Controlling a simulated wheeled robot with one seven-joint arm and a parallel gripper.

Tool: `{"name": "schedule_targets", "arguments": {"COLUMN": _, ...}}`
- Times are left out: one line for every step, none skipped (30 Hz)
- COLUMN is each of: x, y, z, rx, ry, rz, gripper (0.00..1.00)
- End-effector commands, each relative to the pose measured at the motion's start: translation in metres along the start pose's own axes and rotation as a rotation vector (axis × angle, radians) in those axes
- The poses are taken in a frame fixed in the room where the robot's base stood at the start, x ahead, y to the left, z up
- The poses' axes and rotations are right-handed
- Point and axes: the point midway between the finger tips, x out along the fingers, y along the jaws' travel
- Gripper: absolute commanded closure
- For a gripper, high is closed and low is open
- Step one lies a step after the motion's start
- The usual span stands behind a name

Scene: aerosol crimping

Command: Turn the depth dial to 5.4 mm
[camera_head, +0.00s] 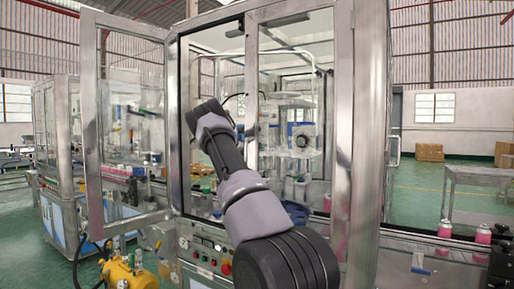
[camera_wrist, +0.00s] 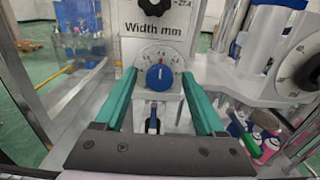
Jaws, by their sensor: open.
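The wrist view shows a blue dial knob (camera_wrist: 159,78) with a small white mark, on a pale round scale with small numbers and red marks. The numbers are too small to read, so I cannot tell the exact setting. My gripper (camera_wrist: 158,73) is open and empty. Its two green fingers stand to the left and right of the knob, with a gap to it on each side; whether the tips reach the knob's depth is unclear. In the head view my arm reaches in through the open cabinet door, and the fingers cannot be made out.
A black knob (camera_wrist: 154,5) on a "Width mm" plate (camera_wrist: 150,30) is just above the dial. A white cylinder (camera_wrist: 262,40) and a large round dial (camera_wrist: 308,72) stand at the right. Pink-and-white cans (camera_wrist: 268,147) are at lower right. The glazed cabinet door (camera_head: 127,120) stands open.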

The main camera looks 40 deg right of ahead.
Motion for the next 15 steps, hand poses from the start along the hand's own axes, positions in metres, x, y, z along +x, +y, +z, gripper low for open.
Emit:
{"name": "schedule_targets", "arguments": {"x": -0.0002, "y": 0.0003, "z": -0.0002, "rx": 0.0, "ry": 0.0, "rz": 0.0, "gripper": 0.29}}
{"name": "schedule_targets", "arguments": {"x": -0.0003, "y": 0.0003, "z": -0.0002, "rx": 0.0, "ry": 0.0, "rz": 0.0, "gripper": 0.29}}
{"name": "schedule_targets", "arguments": {"x": -0.0003, "y": 0.0003, "z": -0.0002, "rx": 0.0, "ry": 0.0, "rz": 0.0, "gripper": 0.29}}
{"name": "schedule_targets", "arguments": {"x": -0.0004, "y": 0.0003, "z": -0.0002, "rx": 0.0, "ry": 0.0, "rz": 0.0, "gripper": 0.29}}
{"name": "schedule_targets", "arguments": {"x": -0.0004, "y": 0.0004, "z": -0.0002, "rx": 0.0, "ry": 0.0, "rz": 0.0, "gripper": 0.4}}
{"name": "schedule_targets", "arguments": {"x": -0.0004, "y": 0.0003, "z": -0.0002, "rx": 0.0, "ry": 0.0, "rz": 0.0, "gripper": 0.55}}
{"name": "schedule_targets", "arguments": {"x": -0.0005, "y": 0.0004, "z": -0.0002, "rx": 0.0, "ry": 0.0, "rz": 0.001, "gripper": 0.67}}
{"name": "schedule_targets", "arguments": {"x": -0.0005, "y": 0.0004, "z": -0.0002, "rx": 0.0, "ry": 0.0, "rz": 0.0, "gripper": 0.78}}
{"name": "schedule_targets", "arguments": {"x": -0.0005, "y": 0.0004, "z": -0.0001, "rx": 0.0, "ry": 0.0, "rz": 0.0, "gripper": 0.94}}
{"name": "schedule_targets", "arguments": {"x": -0.0005, "y": 0.0003, "z": -0.0002, "rx": 0.0, "ry": 0.0, "rz": 0.0, "gripper": 1.0}}
{"name": "schedule_targets", "arguments": {"x": -0.0006, "y": 0.0004, "z": -0.0002, "rx": 0.0, "ry": 0.0, "rz": 0.0, "gripper": 1.0}}
{"name": "schedule_targets", "arguments": {"x": -0.0006, "y": 0.0003, "z": -0.0002, "rx": 0.0, "ry": 0.0, "rz": 0.0, "gripper": 1.0}}
{"name": "schedule_targets", "arguments": {"x": -0.0006, "y": 0.0003, "z": -0.0001, "rx": 0.0, "ry": 0.0, "rz": 0.0, "gripper": 1.0}}
{"name": "schedule_targets", "arguments": {"x": -0.0006, "y": 0.0003, "z": -0.0001, "rx": 0.001, "ry": 0.0, "rz": 0.0, "gripper": 1.0}}
{"name": "schedule_targets", "arguments": {"x": -0.0006, "y": 0.0003, "z": -0.0001, "rx": 0.004, "ry": 0.0, "rz": 0.0, "gripper": 1.0}}
